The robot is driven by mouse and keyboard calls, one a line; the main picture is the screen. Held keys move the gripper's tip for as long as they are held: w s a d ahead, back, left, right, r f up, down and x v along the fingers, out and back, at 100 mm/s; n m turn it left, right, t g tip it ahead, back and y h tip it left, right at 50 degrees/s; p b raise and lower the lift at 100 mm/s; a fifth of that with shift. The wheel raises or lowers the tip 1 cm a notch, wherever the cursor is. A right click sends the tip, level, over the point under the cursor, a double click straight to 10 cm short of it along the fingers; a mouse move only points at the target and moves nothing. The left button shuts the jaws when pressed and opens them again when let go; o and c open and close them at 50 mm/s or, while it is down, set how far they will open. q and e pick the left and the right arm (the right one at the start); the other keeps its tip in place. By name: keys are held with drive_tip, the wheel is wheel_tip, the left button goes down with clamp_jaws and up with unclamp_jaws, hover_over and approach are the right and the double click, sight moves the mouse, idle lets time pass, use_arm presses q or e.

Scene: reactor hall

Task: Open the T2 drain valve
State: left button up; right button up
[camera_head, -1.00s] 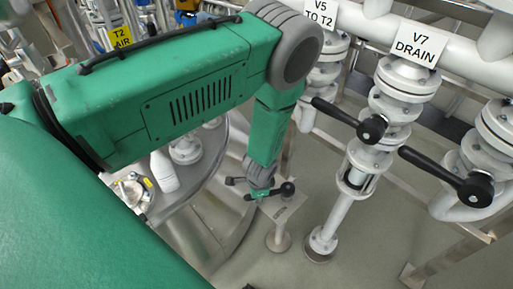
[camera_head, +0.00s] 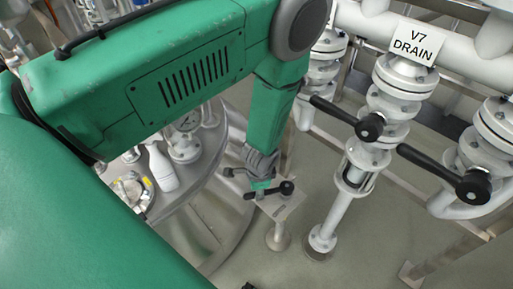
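A small valve with a black lever handle (camera_head: 287,188) stands at lower centre, above a pedestal with a small grey plate. No T2 drain label is readable, so I cannot confirm which valve it is. My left arm comes in from the left and bends down to this handle. My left gripper (camera_head: 262,182) is at the handle, over its left part. The wrist and the small size hide whether the fingers are closed around it or only beside it. My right gripper is not in view.
A vertical pipe with a black-handled valve (camera_head: 370,127) stands to the right under the V7 DRAIN sign (camera_head: 413,42). Another black-handled valve (camera_head: 474,187) is farther right. A round tank top (camera_head: 200,185) with fittings lies left of my gripper. Grey floor is open below.

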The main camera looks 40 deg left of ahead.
use_arm(q)
wheel_tip(320, 180, up, 7)
drive_tip(key=d, duration=0.1)
drive_tip(key=shift+s, duration=0.45)
